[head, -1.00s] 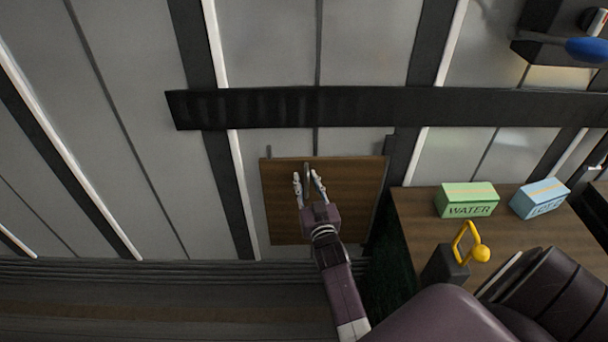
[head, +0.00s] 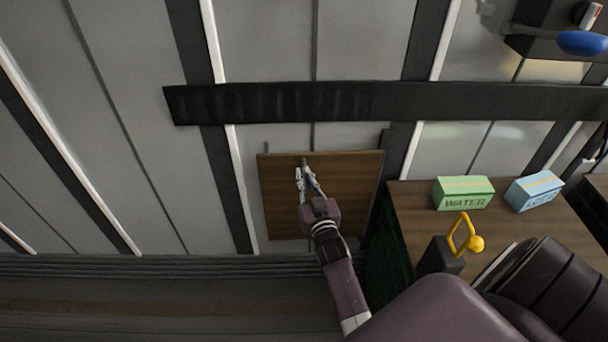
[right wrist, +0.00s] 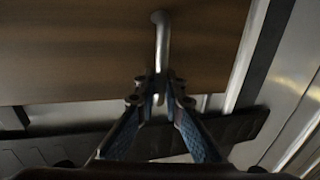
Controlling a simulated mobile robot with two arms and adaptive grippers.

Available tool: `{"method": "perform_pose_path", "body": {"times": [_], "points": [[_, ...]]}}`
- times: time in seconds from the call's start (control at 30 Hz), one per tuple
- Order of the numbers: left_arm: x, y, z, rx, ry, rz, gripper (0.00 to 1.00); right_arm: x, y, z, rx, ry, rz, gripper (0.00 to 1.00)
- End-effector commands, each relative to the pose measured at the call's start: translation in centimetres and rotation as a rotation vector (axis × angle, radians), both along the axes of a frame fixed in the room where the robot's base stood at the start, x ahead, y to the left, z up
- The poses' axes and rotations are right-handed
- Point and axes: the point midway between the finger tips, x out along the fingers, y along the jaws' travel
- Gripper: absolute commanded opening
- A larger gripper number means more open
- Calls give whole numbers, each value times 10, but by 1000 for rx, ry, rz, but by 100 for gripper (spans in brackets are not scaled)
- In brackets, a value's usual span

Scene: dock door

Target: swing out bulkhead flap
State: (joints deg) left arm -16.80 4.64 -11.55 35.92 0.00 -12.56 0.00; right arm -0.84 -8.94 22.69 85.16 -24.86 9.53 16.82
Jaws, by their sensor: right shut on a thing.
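The bulkhead flap (head: 346,190) is a square brown wooden panel against the grey wall, low in the middle of the head view. It also fills the top of the right wrist view (right wrist: 90,50). Its pale metal handle (right wrist: 161,38) stands out from the panel. My right gripper (head: 306,172) is at the upper middle of the flap, shut on the handle; its fingers (right wrist: 160,92) close around the handle's end in the right wrist view. The flap looks flat to the wall or nearly so. My left gripper is not in view.
Right of the flap is a wooden-topped counter (head: 410,215) with a green WATER box (head: 462,194) and a blue box (head: 534,191). A yellow handle (head: 462,236) stands near its front. A dark rail (head: 330,102) crosses the wall above. The wall left is bare.

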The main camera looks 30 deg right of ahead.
Motion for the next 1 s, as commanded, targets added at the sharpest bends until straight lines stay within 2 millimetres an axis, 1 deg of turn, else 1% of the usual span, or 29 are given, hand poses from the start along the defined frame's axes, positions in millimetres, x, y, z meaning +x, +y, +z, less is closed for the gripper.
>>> {"method": "perform_pose_path", "body": {"times": [0.03, 0.17, 0.3, 0.57, 0.63, 0.8, 1.0], "points": [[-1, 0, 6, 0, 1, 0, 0, -5, 1, 1, -3, 6, 16, 0], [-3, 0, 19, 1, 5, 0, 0, -20, 4, 2, -6, 11, 76, 0], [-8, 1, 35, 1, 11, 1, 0, -43, 8, 1, -7, 15, 172, 0], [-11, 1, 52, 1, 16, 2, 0, -90, 11, -1, -6, 16, 370, 0], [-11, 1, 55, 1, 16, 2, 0, -102, 12, -2, 4, 11, 371, 0], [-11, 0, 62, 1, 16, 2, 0, -131, 7, -2, 3, 11, 367, 0], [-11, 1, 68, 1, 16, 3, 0, -158, -1, -2, 1, 9, 367, 0]]}}
